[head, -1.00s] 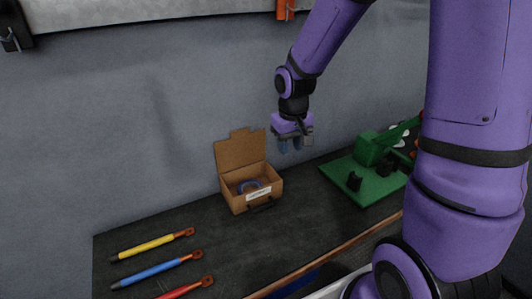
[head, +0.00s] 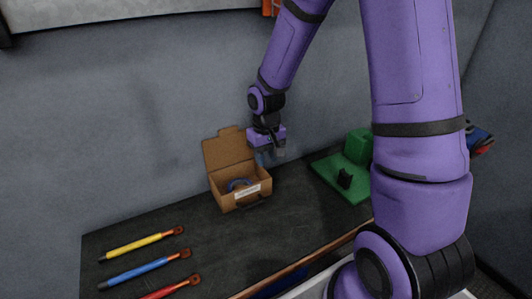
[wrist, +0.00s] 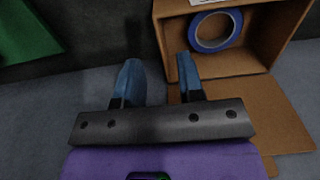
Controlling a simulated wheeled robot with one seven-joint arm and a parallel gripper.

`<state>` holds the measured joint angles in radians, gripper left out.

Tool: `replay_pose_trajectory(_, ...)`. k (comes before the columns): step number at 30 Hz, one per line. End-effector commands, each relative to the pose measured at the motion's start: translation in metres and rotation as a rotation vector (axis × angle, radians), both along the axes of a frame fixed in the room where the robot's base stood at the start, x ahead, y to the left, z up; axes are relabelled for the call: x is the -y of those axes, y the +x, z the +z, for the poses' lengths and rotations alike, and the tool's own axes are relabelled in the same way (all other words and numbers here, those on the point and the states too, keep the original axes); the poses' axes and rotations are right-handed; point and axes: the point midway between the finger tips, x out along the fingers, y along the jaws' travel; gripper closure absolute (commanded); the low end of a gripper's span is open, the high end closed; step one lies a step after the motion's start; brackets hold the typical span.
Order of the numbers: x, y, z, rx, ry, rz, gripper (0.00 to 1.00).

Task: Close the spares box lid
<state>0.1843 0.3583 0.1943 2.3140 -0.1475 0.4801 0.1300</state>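The spares box (head: 240,196) is a brown cardboard box with a white label on its front, standing on the dark bench against the wall. Its lid (head: 228,151) stands open, tilted back at the rear. A blue tape roll lies inside; it shows in the wrist view (wrist: 237,32). My gripper (head: 272,155) is above the box's right rear side, beside the lid. In the wrist view my gripper (wrist: 159,78) has its two blue fingers apart with nothing between them.
Yellow (head: 143,244), blue (head: 145,270) and red (head: 170,288) rods lie at the front left of the bench. A green fixture (head: 350,170) stands right of the box. The grey wall (head: 110,120) is close behind.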

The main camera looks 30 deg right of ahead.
Motion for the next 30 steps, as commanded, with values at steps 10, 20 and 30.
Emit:
replay_pose_trajectory(10, -0.001, -0.001, -0.058, -0.004, 0.001, 0.002, 0.65)
replay_pose_trajectory(20, 0.0, 0.0, -0.091, -0.001, 0.0, 0.002, 0.65)
replay_pose_trajectory(30, 0.0, 0.0, -0.095, 0.001, 0.0, 0.001, 0.65)
